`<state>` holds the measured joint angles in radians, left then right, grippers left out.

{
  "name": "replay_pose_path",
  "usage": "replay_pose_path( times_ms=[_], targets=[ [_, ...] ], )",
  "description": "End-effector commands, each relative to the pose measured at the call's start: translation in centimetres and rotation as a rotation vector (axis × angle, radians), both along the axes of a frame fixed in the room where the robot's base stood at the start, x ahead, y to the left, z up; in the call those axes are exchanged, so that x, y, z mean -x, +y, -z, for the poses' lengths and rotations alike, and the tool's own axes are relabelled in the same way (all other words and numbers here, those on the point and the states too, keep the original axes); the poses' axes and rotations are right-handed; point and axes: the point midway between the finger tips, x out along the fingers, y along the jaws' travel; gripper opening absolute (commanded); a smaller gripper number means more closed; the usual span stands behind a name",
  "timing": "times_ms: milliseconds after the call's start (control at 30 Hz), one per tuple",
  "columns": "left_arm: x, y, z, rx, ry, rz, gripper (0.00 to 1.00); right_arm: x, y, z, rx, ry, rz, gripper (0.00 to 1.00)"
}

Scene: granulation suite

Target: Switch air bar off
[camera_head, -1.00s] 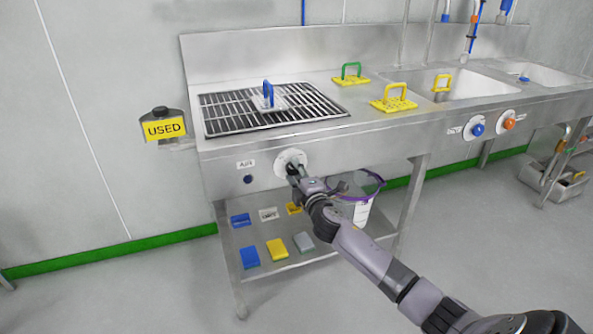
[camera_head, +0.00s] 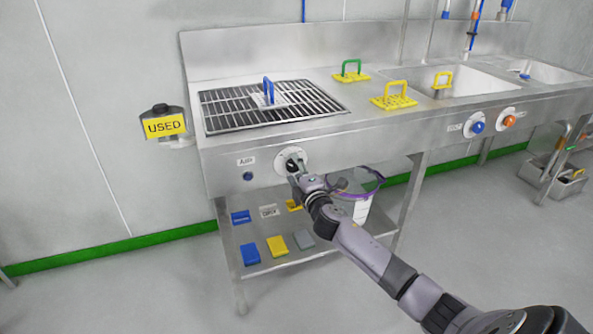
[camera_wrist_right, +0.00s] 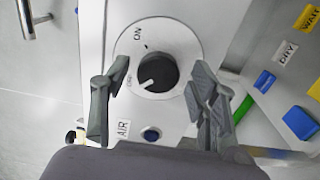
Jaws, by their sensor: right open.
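The air bar knob (camera_head: 291,165) is a black round knob on a white dial on the sink bench's front panel, near the AIR label (camera_head: 246,162). In the right wrist view the knob (camera_wrist_right: 157,72) shows whole, with ON and OFF printed on the dial (camera_wrist_right: 185,40). Its white pointer line slants to the lower left, near the OFF print. My right gripper (camera_head: 296,172) is at the dial. In the wrist view its fingers (camera_wrist_right: 160,85) are spread on either side of the knob, with visible gaps. My left gripper is not in view.
A blue button (camera_head: 248,176) sits left of the dial. Below, a shelf (camera_head: 300,262) holds colored sponges and a white bucket (camera_head: 355,207). A grate (camera_head: 225,118) and yellow pads lie on the benchtop. Blue and orange knobs (camera_head: 477,127) are farther right.

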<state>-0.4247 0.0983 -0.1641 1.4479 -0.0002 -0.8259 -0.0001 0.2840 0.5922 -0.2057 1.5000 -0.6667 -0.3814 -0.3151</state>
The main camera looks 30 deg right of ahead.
Motion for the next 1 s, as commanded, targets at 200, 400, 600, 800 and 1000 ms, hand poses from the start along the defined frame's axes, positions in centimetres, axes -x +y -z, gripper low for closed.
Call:
replay_pose_path(
  times_ms=[200, 400, 600, 800, 1000],
  targets=[
    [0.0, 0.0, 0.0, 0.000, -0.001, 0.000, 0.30, 0.0, 0.0, -0.1, -0.001, -0.001, 0.000, 0.56],
    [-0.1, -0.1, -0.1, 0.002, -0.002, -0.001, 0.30, 0.9, 0.2, 0.0, 0.000, -0.001, 0.000, 0.56],
    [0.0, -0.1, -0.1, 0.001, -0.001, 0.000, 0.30, 4.1, 1.0, 0.1, 0.000, 0.001, -0.002, 0.56],
    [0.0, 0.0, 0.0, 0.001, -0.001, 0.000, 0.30, 7.9, 1.9, 0.1, -0.001, 0.002, -0.001, 0.56],
    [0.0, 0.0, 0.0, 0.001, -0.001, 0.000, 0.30, 10.6, 2.5, 0.1, -0.002, 0.001, 0.000, 0.56]
  ],
)
